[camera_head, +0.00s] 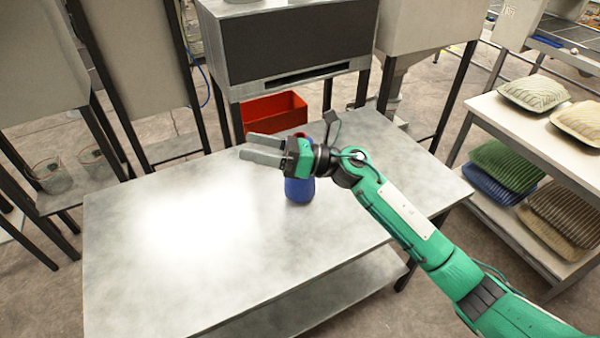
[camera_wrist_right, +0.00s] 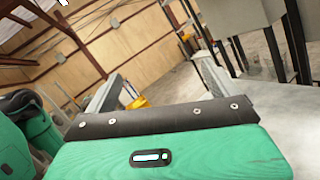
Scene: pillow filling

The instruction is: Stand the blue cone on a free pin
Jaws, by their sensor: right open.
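A blue object (camera_head: 299,189), likely the blue cone, stands on the grey metal table (camera_head: 150,290). Its upper part is hidden behind my right gripper, so its full shape cannot be told. My right gripper (camera_head: 250,148) is open, its grey fingers pointing left over the table, with nothing seen between them. In the right wrist view the fingers of the gripper (camera_wrist_right: 155,82) are spread apart and the blue object does not show. No pin can be made out in either view. My left gripper is in neither view.
A red bin (camera_head: 276,110) sits behind the table beneath a grey machine (camera_head: 300,45). A shelf rack (camera_head: 535,130) at the right holds several pillows, including a green one (camera_head: 505,165). Glass-like containers (camera_head: 50,175) stand on a low shelf at left. The table's left half is clear.

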